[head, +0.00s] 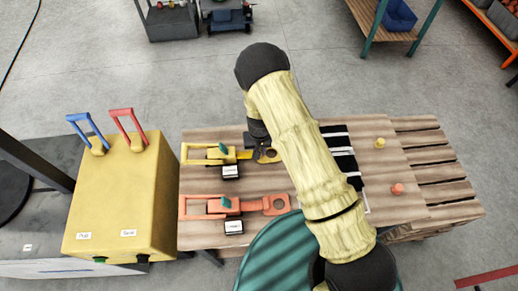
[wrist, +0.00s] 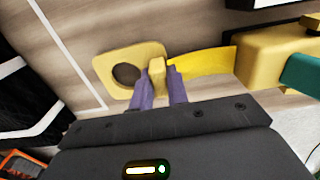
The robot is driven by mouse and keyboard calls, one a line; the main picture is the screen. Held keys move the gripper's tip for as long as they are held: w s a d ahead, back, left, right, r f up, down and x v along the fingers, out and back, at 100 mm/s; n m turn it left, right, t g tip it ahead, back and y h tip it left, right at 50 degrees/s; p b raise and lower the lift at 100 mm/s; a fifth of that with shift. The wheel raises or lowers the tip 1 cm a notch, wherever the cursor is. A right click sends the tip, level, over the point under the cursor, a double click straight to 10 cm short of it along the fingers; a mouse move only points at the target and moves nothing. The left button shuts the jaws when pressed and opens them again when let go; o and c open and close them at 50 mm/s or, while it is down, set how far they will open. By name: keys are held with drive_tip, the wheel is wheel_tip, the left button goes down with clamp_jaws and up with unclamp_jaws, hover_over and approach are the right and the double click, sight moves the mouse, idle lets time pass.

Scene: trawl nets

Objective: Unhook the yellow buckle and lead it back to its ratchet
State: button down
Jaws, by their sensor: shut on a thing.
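The yellow buckle (head: 271,155) is a flat plate with a round hole, in the head view partly hidden by my arm. In the wrist view the buckle (wrist: 104,66) has an upright tab between the fingers of my gripper (wrist: 161,82), which is shut on it. A short yellow strap (wrist: 203,64) runs from the buckle to the yellow ratchet (wrist: 268,50), which has a green lever. In the head view the yellow ratchet (head: 193,153) lies at the board's left. The yellow peg (head: 380,143) at the right is bare. I cannot tell whether the buckle touches the board.
An orange ratchet (head: 198,207) with its strap and orange buckle (head: 276,204) lies in front, apart from the orange peg (head: 397,188). Black and white strips (head: 342,158) lie mid-board, partly under my arm. A yellow box (head: 120,200) with red and blue levers stands left.

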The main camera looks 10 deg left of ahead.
drive_tip(key=shift+f, duration=0.35)
drive_tip(key=c, duration=1.3)
unclamp_jaws()
drive_tip(key=shift+r, duration=0.15)
wheel_tip(320, 180, up, 17)
drive_tip(key=b, duration=0.3)
drive_tip(key=shift+r, duration=0.1)
